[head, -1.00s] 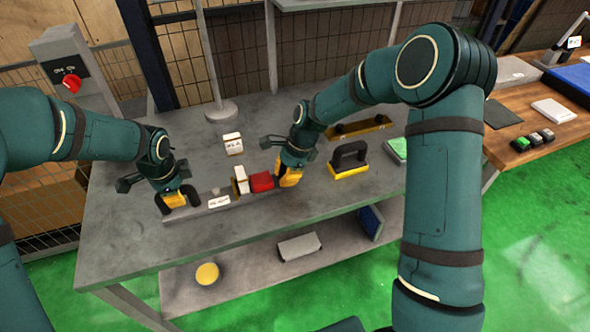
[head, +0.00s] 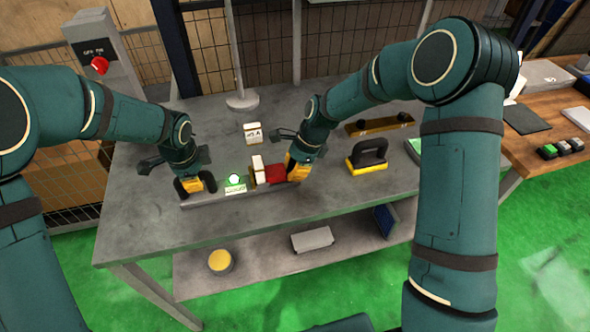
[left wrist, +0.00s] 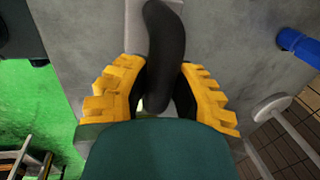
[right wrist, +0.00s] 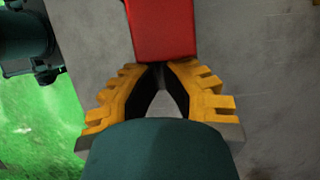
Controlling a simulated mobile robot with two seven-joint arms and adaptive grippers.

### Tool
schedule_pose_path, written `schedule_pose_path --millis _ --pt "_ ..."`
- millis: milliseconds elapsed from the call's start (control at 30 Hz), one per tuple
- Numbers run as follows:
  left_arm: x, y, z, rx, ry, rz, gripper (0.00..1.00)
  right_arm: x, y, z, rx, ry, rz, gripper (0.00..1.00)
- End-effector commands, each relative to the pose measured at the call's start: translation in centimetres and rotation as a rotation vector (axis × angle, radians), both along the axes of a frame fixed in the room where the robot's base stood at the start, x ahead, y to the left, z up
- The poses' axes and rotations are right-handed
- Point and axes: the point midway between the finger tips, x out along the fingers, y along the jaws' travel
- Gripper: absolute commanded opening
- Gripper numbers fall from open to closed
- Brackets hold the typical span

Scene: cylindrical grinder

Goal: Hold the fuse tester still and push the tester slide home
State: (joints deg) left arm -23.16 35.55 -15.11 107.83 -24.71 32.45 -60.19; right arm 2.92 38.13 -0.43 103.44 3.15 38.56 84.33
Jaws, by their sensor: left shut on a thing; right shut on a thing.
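The fuse tester is a long grey bar (head: 205,201) lying on the grey bench. A lamp (head: 234,179) on it glows green above a small label. My left gripper (head: 196,186) is shut on the tester's curved black handle (left wrist: 163,50) at the bar's left end. A white fuse block (head: 258,166) stands upright on the tester, right of the lamp. The red tester slide (head: 277,174) lies just right of the fuse block. My right gripper (head: 297,170) is shut on the slide's right end; the red part (right wrist: 163,30) shows beyond its fingers in the right wrist view.
A white labelled block (head: 252,132) stands behind the tester. A black-handled yellow tool (head: 368,156) and a wooden bar (head: 380,124) lie to the right. A round post foot (head: 242,100) stands at the back. The bench front is clear.

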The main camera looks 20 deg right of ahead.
Motion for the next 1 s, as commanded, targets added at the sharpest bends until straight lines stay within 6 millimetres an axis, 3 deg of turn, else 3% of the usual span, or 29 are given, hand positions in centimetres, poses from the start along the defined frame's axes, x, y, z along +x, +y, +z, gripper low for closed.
schedule_pose_path --millis 167,400,700,1000 --pt "0.0 -0.3 0.1 -0.003 -0.003 -0.004 0.00 0.0 -0.4 0.0 0.002 0.000 0.001 0.00" --pt "0.0 -0.3 0.1 -0.003 -0.003 -0.004 0.00 0.1 -4.5 0.2 0.000 -0.001 -0.005 0.00" --pt "0.0 -0.2 0.1 -0.003 -0.003 -0.003 0.00 0.1 -6.6 6.4 0.000 -0.003 0.000 0.00" --pt "0.0 -0.2 0.1 -0.003 -0.003 -0.002 0.00 0.0 -7.7 9.2 0.000 -0.001 0.001 0.00"
